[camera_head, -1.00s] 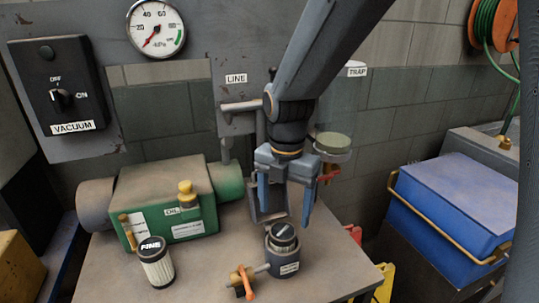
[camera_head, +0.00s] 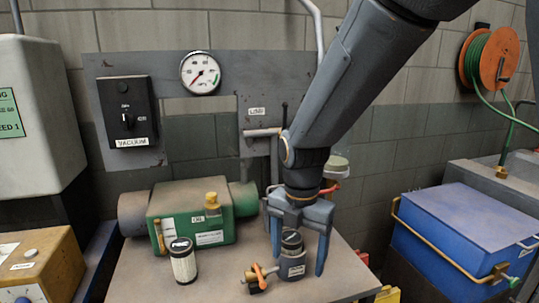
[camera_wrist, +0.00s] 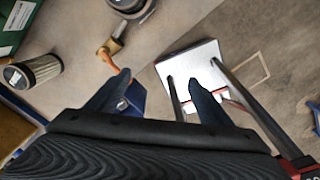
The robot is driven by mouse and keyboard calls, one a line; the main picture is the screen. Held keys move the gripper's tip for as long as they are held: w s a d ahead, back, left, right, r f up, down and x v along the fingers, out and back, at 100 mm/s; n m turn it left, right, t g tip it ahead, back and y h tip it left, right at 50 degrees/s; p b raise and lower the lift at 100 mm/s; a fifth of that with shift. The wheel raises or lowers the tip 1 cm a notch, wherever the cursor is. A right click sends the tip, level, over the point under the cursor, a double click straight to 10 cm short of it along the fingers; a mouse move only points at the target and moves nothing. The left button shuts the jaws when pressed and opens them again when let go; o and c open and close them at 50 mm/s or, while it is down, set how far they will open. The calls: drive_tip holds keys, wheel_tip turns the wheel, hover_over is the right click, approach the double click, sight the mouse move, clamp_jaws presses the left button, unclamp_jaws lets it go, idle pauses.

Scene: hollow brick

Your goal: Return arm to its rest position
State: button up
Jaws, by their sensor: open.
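My gripper (camera_head: 298,264) hangs downward with its blue-grey fingers apart and nothing between them. In the wrist view my gripper (camera_wrist: 160,95) also shows parted fingers over the table edge and the floor. In the head view the fingers overlap the grey filter housing (camera_head: 292,269), which has a dark-capped part in its top. In the wrist view the housing (camera_wrist: 127,6) lies at the top edge, away from the fingertips. My arm reaches down from the upper right.
A pleated filter (camera_head: 183,264) stands on the table (camera_head: 215,283) to the left, before the green pump (camera_head: 168,212). An orange-handled valve (camera_head: 259,274) sticks out beside the housing. A blue box (camera_head: 465,232) stands at right, a hose reel (camera_head: 490,60) above.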

drive_tip(key=s+d+f+m, duration=0.1)
drive_tip(key=d+m, duration=0.3)
drive_tip(key=m, duration=0.6)
drive_tip(key=s+d+f+m, duration=0.2)
drive_tip(key=s+d+m, duration=0.2)
drive_tip(key=m, duration=0.5)
drive_tip(key=s+d+f+m+t, duration=0.1)
drive_tip(key=d+m, duration=0.4)
drive_tip(key=m, duration=0.5)
drive_tip(key=shift+s+f+m, duration=0.2)
drive_tip(key=shift+s+m, duration=0.1)
drive_tip(key=shift+s, duration=0.45)
drive_tip(key=shift+c, duration=0.3)
